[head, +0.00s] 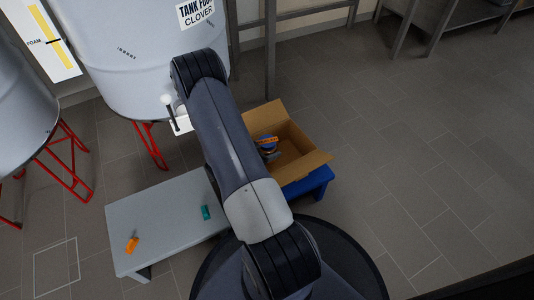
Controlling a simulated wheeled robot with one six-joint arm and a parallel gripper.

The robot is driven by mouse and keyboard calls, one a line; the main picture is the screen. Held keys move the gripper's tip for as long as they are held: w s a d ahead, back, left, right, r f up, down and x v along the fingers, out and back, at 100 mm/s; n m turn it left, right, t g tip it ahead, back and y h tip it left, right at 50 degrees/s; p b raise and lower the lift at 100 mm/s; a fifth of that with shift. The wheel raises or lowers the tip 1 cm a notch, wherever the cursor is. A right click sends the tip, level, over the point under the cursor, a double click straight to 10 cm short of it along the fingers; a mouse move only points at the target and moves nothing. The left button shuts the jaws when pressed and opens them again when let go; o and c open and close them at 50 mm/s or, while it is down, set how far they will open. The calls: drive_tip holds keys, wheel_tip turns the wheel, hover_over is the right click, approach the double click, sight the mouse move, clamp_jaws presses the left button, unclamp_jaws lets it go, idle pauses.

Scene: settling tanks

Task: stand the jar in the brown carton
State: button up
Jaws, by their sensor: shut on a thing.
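The brown carton (306,163) stands open on a low blue stand, right of my arm. Inside it shows a small thing with an orange label and blue and grey parts (267,146); this may be the jar, but it is small and partly covered by my arm. I cannot tell whether it is upright or touches the carton's floor. My gripper is hidden behind my own arm, which crosses the middle of the view, so its fingertips and their hold do not show.
A grey low table (165,217) left of my arm bears an orange piece (132,245) and a teal piece (206,212). The blue stand (314,184) is under the carton. A large tank (130,55) stands behind. The floor at right is clear.

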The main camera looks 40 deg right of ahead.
drive_tip(key=shift+f, duration=0.5)
drive_tip(key=shift+f+b, duration=0.45)
drive_tip(key=shift+f, duration=0.15)
drive_tip(key=o, duration=1.3)
drive_tip(key=shift+a+f, duration=0.1)
drive_tip(key=shift+f, duration=0.1)
drive_tip(key=shift+r+p, duration=0.4)
drive_tip(key=shift+r, duration=0.15)
drive_tip(key=p+v, duration=0.4)
drive_tip(key=v, duration=0.8)
drive_tip(key=shift+r, duration=0.15)
